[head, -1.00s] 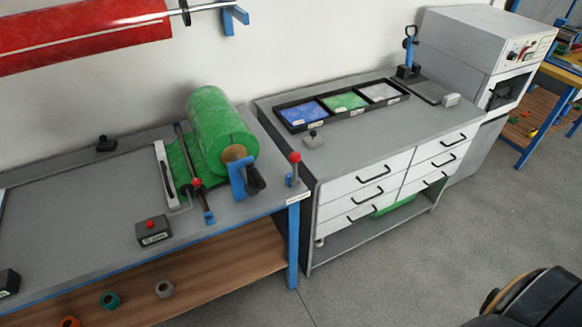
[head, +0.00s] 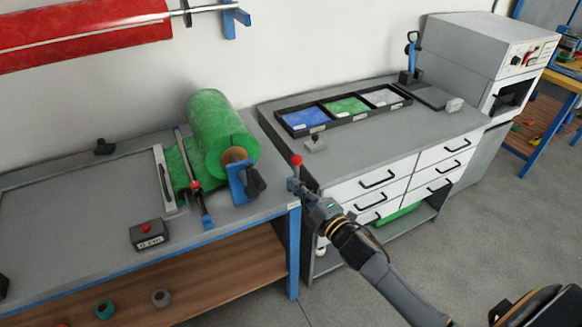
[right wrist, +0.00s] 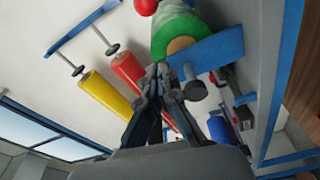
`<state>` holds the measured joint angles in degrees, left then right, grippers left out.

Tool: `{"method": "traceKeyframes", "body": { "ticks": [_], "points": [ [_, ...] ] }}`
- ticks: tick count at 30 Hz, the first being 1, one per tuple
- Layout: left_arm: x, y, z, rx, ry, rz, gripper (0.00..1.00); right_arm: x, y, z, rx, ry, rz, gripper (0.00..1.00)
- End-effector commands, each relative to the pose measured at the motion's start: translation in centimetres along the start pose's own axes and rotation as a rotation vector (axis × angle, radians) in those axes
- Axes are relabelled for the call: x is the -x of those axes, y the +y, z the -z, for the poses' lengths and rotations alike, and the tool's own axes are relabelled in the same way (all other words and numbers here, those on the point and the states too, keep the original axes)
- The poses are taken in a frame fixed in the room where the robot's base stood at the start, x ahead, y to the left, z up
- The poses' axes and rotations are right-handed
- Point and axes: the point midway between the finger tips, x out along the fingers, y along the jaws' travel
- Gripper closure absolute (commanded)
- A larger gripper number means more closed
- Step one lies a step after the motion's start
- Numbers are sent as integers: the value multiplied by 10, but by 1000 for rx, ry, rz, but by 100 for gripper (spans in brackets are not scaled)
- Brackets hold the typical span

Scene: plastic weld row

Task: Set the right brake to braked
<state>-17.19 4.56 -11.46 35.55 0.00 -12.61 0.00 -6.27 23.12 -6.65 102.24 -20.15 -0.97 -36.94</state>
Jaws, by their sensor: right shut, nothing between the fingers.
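A lever with a red ball knob (head: 297,160) stands at the right front corner of the grey bench, and I take it as the right brake. It looks about upright; my gripper hides its lower part. My right gripper (head: 293,184) is shut and empty, with its tips just below the knob in the picture. I cannot tell if they touch the lever. In the right wrist view the shut fingers (right wrist: 162,74) point toward the green roll, and the red knob (right wrist: 145,6) is at the top edge, apart from them. My left gripper is not in view.
A green roll (head: 216,125) on a blue bracket (head: 237,183) with a black knob stands just left of the lever. A black box with a red button (head: 150,233) is on the bench (head: 75,225). A grey drawer cabinet (head: 390,140) stands to the right.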

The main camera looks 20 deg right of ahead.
Motion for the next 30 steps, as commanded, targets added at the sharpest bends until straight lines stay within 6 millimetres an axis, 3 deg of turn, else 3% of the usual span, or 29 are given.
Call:
{"method": "traceKeyframes", "body": {
  "ticks": [11, 26, 30],
  "points": [
    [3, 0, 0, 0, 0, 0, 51, -10, 1, -1, -4, -3, 0, 100],
    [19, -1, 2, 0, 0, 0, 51, -105, 1, 0, -6, -2, 2, 100],
    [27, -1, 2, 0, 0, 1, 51, -92, 0, -24, -3, -4, 5, 100]
  ]
}}
